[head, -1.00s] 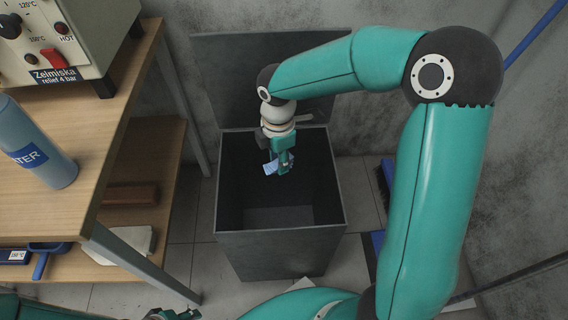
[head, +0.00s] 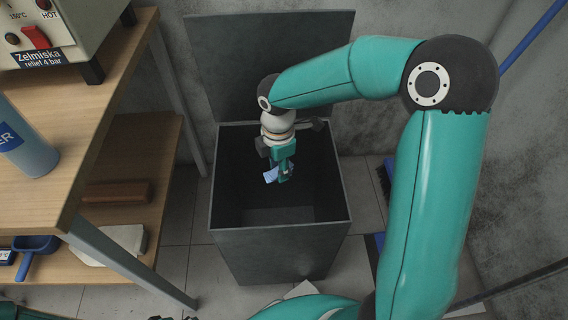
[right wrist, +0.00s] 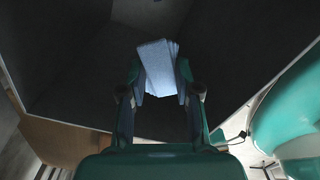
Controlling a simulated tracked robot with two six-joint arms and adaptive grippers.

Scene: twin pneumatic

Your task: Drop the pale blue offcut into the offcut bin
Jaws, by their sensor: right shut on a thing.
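The pale blue offcut (head: 271,175) is a small flat piece held in my right gripper (head: 282,178). In the right wrist view the offcut (right wrist: 158,66) sits between the two fingers of the gripper (right wrist: 160,85), which is shut on it. The offcut bin (head: 279,243) is a dark grey open box with its lid (head: 215,70) raised at the back. My right gripper is over the bin's opening, with the dark inside below it. My left gripper (head: 175,318) shows only as a sliver at the bottom edge, too little to tell its state.
A wooden bench (head: 100,100) with a lower shelf stands at the left. It carries a machine (head: 40,45) and a blue-grey bottle (head: 25,145). A brown block (head: 118,192) and a pale slab (head: 112,243) lie on the shelf. A blue-handled brush (head: 385,180) stands right of the bin.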

